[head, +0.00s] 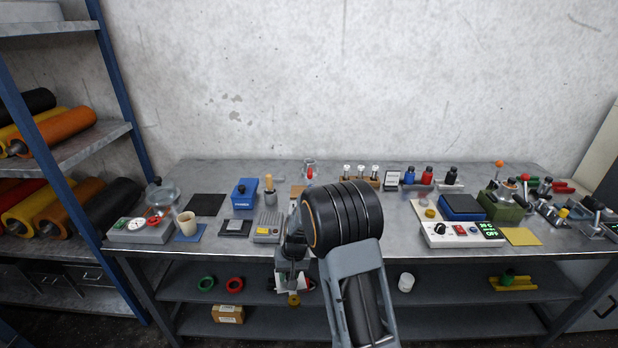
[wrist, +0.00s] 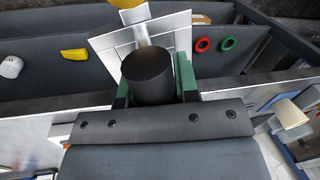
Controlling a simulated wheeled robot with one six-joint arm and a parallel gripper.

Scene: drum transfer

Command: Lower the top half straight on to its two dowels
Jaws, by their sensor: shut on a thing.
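My gripper (wrist: 153,82) has its green fingers on both sides of a black cylindrical handle in the wrist view, shut on it. In the head view my gripper (head: 291,268) hangs in front of the bench edge, mostly hidden by my arm. A pale square plate (wrist: 114,50) with dark lines shows beyond the handle, with a yellow knob-like part (wrist: 130,4) past it. I cannot tell whether these join the handle, or whether it belongs to the top half. The two dowels cannot be made out.
The metal bench (head: 190,252) holds a blue box (head: 244,190) with a black knob, a dark mat (head: 205,205), a beige cup (head: 187,223) and a white switch box (head: 458,237). A green ring (head: 206,284) and white cup (head: 406,282) sit on the shelf below.

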